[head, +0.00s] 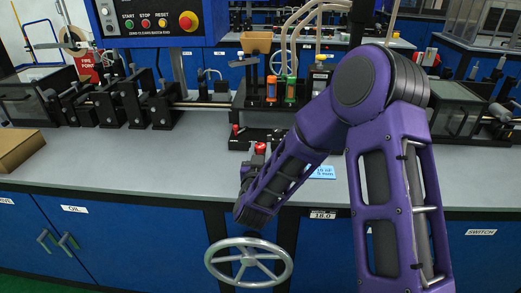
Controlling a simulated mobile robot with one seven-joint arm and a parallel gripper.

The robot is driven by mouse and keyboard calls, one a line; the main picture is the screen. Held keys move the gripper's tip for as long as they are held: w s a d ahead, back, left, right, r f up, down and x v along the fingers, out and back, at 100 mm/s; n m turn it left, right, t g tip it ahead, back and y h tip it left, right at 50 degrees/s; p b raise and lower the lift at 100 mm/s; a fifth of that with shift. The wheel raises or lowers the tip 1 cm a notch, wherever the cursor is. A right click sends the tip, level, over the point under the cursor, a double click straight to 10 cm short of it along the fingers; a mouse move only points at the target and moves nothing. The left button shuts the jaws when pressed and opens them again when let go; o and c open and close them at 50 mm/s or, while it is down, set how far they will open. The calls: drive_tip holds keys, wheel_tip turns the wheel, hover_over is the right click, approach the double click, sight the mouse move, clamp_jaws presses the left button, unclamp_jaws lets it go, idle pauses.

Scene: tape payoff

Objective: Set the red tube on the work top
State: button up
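No tube shows clearly as red. An orange tube (271,89) stands upright in a dark holder at the back of the work top (120,160), beside a tube with green and orange parts (290,91). A small red rounded thing (260,148) shows just beyond my purple forearm; I cannot tell whether it is a knob or the end of a tube. My arm reaches in from the lower right and bends down over the front edge of the work top. Dark parts at its far end (246,171) may be my gripper, but its fingers cannot be made out.
A black machine with rollers and a shaft runs along the back left. A cardboard box (18,148) lies at the left edge. A handwheel (248,262) sticks out below the front edge. The grey work top is clear at the left middle. A blue label (322,172) lies near my arm.

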drive_tip(key=o, duration=0.4)
drive_tip(key=shift+c, duration=0.2)
drive_tip(key=shift+r, duration=0.25)
drive_tip(key=s, duration=1.2)
drive_tip(key=shift+a, duration=0.2)
drive_tip(key=shift+f, duration=0.1)
